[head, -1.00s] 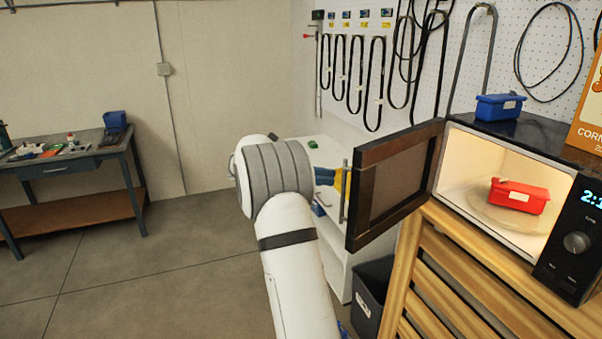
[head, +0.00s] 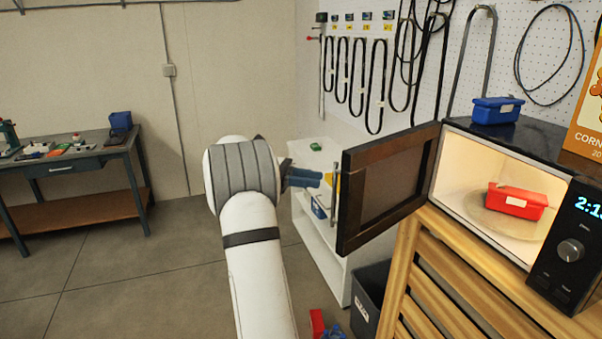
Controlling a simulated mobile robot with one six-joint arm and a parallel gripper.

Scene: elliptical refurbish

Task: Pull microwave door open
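The microwave (head: 483,140) stands at the right on a slatted wooden stand. Its dark-framed door (head: 390,190) is swung wide open to the left, with the lit inside and turntable showing. The vertical metal door handle (head: 335,198) is on the door's outer left edge. My gripper (head: 318,179), with blue fingers, is just left of the handle and appears apart from it. My arm hides part of the gripper, and the gap between the fingers cannot be made out. A red box (head: 516,201) sits on the turntable.
A blue box (head: 497,110) is on top of the microwave. A white shelf unit (head: 325,250) stands behind the door, and a dark bin (head: 371,288) is below it. A workbench (head: 75,150) is at far left.

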